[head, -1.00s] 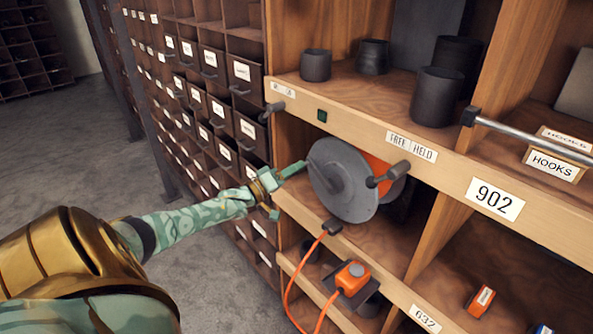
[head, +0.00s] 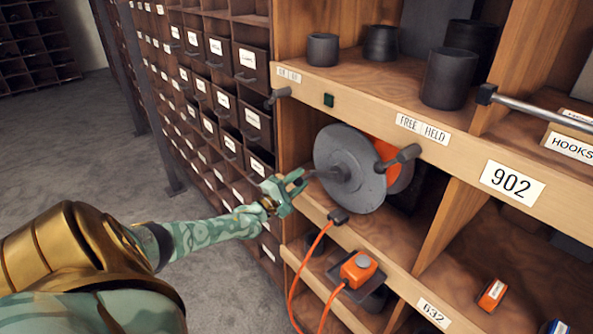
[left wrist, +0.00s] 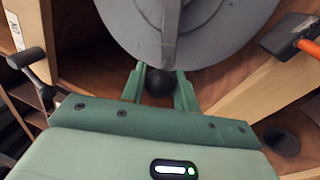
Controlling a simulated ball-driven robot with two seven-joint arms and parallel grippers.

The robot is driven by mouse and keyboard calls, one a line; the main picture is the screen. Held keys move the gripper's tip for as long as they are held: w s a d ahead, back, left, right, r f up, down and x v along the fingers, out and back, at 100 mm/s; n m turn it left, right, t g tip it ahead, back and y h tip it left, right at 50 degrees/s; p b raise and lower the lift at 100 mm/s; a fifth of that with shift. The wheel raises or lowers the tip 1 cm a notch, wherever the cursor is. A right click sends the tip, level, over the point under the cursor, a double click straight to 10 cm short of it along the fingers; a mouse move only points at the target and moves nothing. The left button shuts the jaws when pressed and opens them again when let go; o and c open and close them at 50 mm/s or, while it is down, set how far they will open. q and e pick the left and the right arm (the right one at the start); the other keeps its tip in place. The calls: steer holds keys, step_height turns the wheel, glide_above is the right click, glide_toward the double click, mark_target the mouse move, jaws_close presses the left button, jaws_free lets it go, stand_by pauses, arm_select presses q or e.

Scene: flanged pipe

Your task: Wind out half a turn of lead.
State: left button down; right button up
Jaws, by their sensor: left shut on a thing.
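A cable reel (head: 340,145) with grey side discs and an orange drum sits in the shelf bay under the FREE HELD label (head: 422,128). A crank arm (head: 333,173) crosses its front disc and points left. My left gripper (head: 297,183) is at the crank's outer end. In the left wrist view its fingers are shut on a dark round crank knob (left wrist: 159,84), just below the disc (left wrist: 215,38). An orange lead (head: 316,250) hangs below the reel from a dark plug (head: 339,216) at the shelf edge. My right gripper is not in view.
A dark lever (head: 398,158) sticks out beside the reel, under the label. An orange box with a grey button (head: 358,268) stands on the lower shelf. Dark pots (head: 447,78) stand above. Labelled drawers (head: 252,122) line the left; floor there is clear.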

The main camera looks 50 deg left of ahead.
arm_select(q)
steer(key=shift+s+d+f+n+y, duration=0.1)
steer(key=shift+d+f+n, duration=0.2)
steer(key=shift+n, duration=0.25)
steer(key=shift+w+d+f+n+y, duration=0.1)
steer(key=shift+d+f+n, duration=0.05)
steer(key=shift+f+n, duration=0.4)
steer(key=shift+s+d+f+n+y, duration=0.1)
steer(key=shift+d+f+n, duration=0.15)
steer(key=shift+n, duration=0.35)
steer(key=c, duration=1.1)
jaws_free()
steer(key=s+f, duration=0.2)
steer(key=s, duration=1.4)
steer(key=shift+d+f, duration=0.2)
steer(key=shift+d, duration=0.15)
steer(key=shift+o, duration=0.2)
